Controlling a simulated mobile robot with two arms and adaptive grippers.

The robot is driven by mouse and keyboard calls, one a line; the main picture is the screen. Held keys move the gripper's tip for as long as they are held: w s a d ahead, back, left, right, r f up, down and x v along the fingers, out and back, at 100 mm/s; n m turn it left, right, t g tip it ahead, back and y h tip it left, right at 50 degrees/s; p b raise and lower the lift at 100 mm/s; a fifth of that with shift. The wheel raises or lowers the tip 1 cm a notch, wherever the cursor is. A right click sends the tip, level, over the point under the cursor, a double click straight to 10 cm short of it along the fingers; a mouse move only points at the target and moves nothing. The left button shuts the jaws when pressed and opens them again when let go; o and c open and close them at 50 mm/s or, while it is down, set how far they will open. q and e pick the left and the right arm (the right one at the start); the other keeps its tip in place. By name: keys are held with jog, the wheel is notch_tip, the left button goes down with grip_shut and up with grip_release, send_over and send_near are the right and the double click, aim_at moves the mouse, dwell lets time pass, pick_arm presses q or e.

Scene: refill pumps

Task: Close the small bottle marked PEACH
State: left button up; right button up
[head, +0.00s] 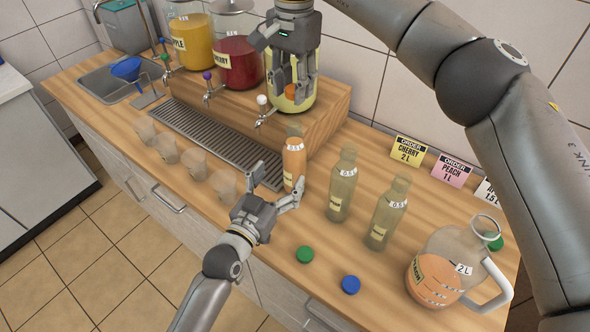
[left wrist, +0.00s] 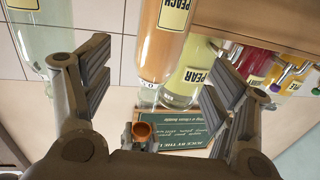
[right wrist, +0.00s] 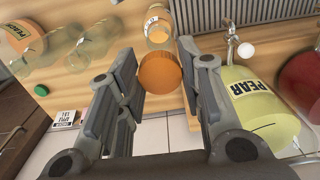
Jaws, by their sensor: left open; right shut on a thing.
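The small PEACH bottle (head: 294,160), filled with orange liquid, stands upright and uncapped on the counter. Its PEACH label (left wrist: 173,14) shows in the left wrist view, and its open neck (right wrist: 157,22) in the right wrist view. My left gripper (head: 276,184) is open low at the bottle's near side; the bottle appears between its fingers in the left wrist view, not clasped. My right gripper (head: 291,88) is shut on the orange cap (right wrist: 160,73) and holds it in the air above the bottle, apart from the neck. The cap also shows in the left wrist view (left wrist: 142,131).
Two empty small bottles (head: 342,185) (head: 387,213) stand to the right, then a large jug (head: 440,270). Green (head: 305,254) and blue (head: 350,284) caps lie in front. Cups (head: 195,163) stand left. Juice jars (head: 235,55) and taps are behind.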

pick_arm(q)
jog(key=x, duration=0.9)
pick_arm(e)
jog(key=shift+s, duration=0.1)
pick_arm(q)
jog(key=c, duration=1.5)
jog(key=shift+c, duration=0.2)
pick_arm(e)
send_over(293, 139)
jog(key=w, duration=0.1)
jog(key=shift+f, duration=2.4)
jog(key=shift+f, duration=0.1)
jog(key=shift+f, duration=0.8)
jog(key=shift+f, duration=0.6)
